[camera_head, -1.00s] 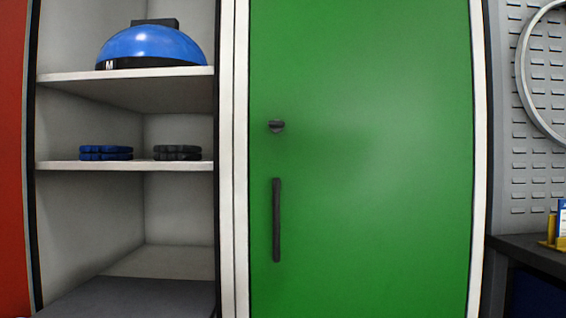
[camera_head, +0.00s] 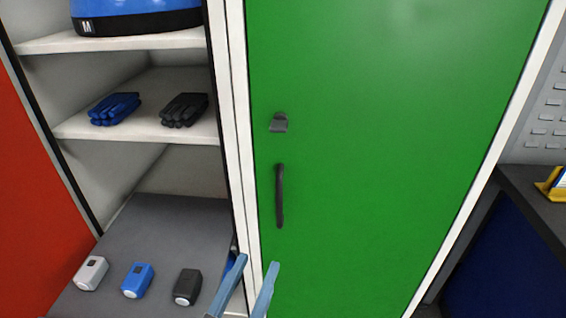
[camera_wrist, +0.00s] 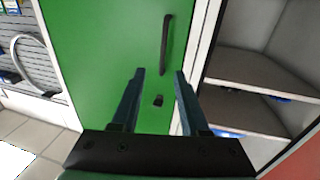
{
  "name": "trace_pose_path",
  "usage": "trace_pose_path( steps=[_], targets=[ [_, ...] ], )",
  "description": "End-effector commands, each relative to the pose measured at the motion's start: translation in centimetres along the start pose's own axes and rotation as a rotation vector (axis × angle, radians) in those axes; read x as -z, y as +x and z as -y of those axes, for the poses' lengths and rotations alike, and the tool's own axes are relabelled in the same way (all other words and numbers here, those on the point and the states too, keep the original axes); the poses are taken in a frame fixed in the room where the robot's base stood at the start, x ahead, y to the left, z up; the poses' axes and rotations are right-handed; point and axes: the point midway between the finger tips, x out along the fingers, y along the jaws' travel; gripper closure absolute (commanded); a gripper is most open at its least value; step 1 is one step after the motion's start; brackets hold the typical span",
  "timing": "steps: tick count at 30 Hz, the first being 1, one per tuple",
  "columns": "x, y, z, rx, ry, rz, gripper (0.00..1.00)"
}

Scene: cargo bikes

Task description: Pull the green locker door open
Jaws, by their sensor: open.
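The green locker door (camera_head: 370,130) is shut in its white frame. Its dark vertical bar handle (camera_head: 280,196) is on the left side of the door, with a dark latch knob (camera_head: 279,123) above it. My gripper (camera_head: 256,262) is open and empty at the bottom of the head view, below and a little left of the handle. In the wrist view my gripper (camera_wrist: 159,72) shows two spread blue-grey fingers pointing at the green door (camera_wrist: 100,50). There the handle (camera_wrist: 166,45) appears ahead of the fingertips and the knob (camera_wrist: 158,100) between the fingers. Nothing touches the handle.
A red panel (camera_head: 40,190) is far left. A dark bench (camera_head: 535,200) stands at right.

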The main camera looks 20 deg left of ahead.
Motion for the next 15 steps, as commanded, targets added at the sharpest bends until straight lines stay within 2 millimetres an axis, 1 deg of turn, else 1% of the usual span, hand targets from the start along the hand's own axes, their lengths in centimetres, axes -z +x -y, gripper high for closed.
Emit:
trace_pose_path(
  steps=[1,5,8,11,15],
  targets=[
    [1.0,-0.3,0.3,0.005,-0.001,0.012,0.55],
    [1.0,-0.8,0.7,0.01,-0.002,0.023,0.55],
    [1.0,-0.5,0.7,0.011,-0.003,0.023,0.55],
    [0.9,0.4,0.7,0.01,-0.005,0.022,0.55],
    [1.1,2.7,0.7,0.008,-0.005,0.021,0.55]
  ],
)
